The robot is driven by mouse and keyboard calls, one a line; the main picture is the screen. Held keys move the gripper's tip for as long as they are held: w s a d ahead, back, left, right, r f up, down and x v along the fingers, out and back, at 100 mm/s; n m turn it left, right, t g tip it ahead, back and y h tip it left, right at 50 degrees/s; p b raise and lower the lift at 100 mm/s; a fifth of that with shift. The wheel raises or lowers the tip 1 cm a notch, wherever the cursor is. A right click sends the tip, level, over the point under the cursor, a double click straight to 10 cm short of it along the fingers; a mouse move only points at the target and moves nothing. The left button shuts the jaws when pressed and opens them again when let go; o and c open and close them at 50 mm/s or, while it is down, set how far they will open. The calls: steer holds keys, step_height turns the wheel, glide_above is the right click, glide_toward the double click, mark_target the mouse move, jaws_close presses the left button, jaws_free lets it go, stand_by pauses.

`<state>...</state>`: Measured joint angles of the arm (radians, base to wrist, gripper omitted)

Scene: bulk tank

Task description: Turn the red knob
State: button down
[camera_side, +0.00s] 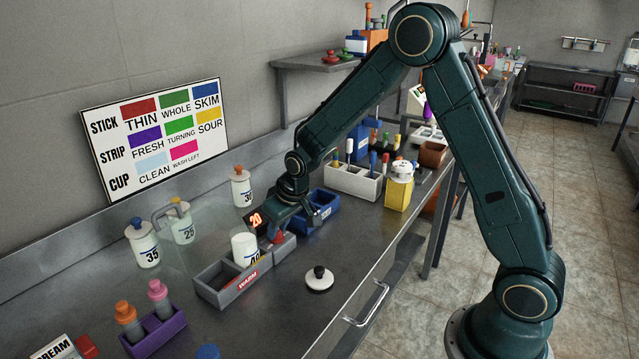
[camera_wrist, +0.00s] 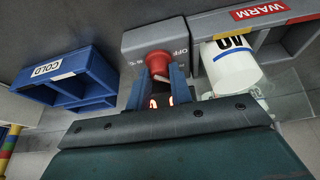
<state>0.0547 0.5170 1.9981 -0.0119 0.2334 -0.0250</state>
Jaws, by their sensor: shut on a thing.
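The red knob (camera_wrist: 157,62) sits on a grey control box (camera_wrist: 131,42) with an "OFF" mark, in the wrist view. In the side view the knob (camera_side: 278,236) shows only in part under my arm. My gripper (camera_wrist: 159,85) has its two blue-grey fingers on either side of the knob and is shut on it. In the side view my gripper (camera_side: 277,220) reaches down at the box from above. A small display reading "20" (camera_side: 256,219) glows beside it; in the wrist view the glowing digits lie between the fingers.
A white numbered jar (camera_side: 243,249) stands in the grey WARM bin (camera_side: 225,293), close to the knob box. A blue COLD bin (camera_wrist: 70,77) is on the other side. A black-knobbed white lid (camera_side: 319,280) lies in front. A sign board (camera_side: 155,139) leans at the wall.

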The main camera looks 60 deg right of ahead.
steer(key=n, duration=0.2)
steer(key=n+y, duration=0.1)
steer(key=n, duration=0.1)
steer(key=shift+d+y, duration=0.2)
steer(key=shift+y, duration=0.1)
steer(key=n, duration=0.2)
steer(key=n+g+y, duration=0.1)
steer(key=n, duration=0.2)
steer(key=shift+w+y, duration=0.1)
steer(key=shift+y, duration=0.2)
steer(key=shift+g, duration=0.3)
steer(key=c, duration=1.3)
jaws_free()
steer(key=shift+d+r, duration=0.1)
steer(key=shift+r, duration=0.05)
steer(key=v, duration=1.3)
steer(key=shift+d+r, duration=0.1)
steer(key=shift+r, duration=0.05)
steer(key=shift+s, duration=0.25)
